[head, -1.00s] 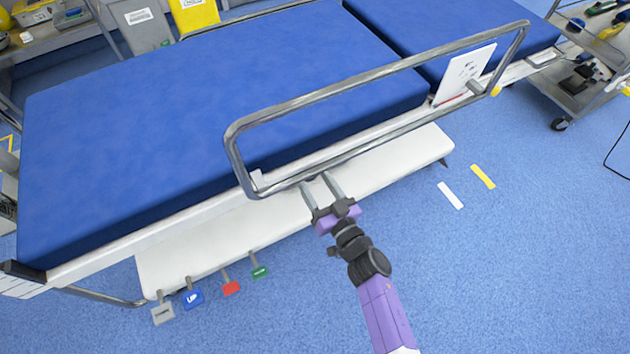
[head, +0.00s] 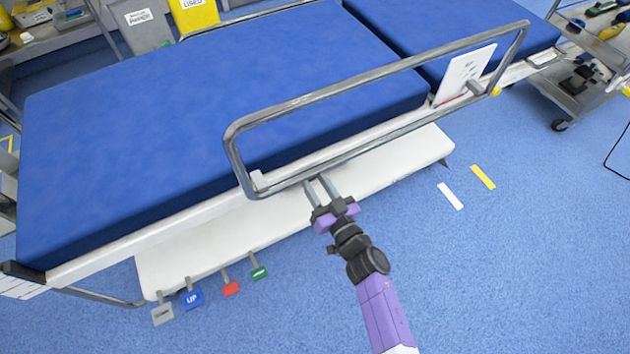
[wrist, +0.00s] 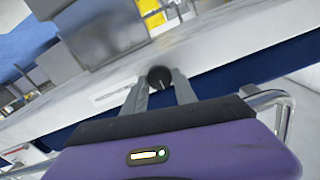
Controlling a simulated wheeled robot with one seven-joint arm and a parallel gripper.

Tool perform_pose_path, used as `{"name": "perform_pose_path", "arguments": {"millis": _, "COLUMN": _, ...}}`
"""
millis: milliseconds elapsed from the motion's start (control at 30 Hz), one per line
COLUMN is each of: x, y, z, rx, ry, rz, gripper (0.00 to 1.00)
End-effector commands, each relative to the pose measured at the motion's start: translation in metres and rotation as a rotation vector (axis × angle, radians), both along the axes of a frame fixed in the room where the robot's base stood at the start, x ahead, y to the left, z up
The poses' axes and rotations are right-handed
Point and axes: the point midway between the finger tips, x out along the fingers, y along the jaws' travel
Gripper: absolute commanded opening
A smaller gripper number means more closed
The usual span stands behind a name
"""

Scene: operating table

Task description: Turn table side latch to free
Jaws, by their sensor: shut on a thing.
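The operating table has a blue mattress (head: 190,120) and a white side frame (head: 150,225). A round dark knob (wrist: 160,76), which looks like the side latch, sits on the pale side of the table in the wrist view. My gripper (head: 316,182) reaches the table side just under the lower bar of the side rail. In the wrist view the two fingers of my gripper (wrist: 160,82) are shut on the knob, one on each side. In the head view the knob is hidden by the rail and fingers.
The metal side rail (head: 375,72) rises above my gripper. Several coloured pedals, among them a green one (head: 260,272), stick out below the white base (head: 400,165). A trolley (head: 575,85) stands at right.

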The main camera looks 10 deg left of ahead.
Motion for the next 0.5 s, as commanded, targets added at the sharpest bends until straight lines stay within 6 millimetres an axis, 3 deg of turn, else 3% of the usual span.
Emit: {"name": "perform_pose_path", "arguments": {"millis": 500, "x": -0.0006, "y": -0.0004, "z": -0.0013, "rx": -0.315, "ry": -0.213, "rz": -0.001, "gripper": 0.00}}
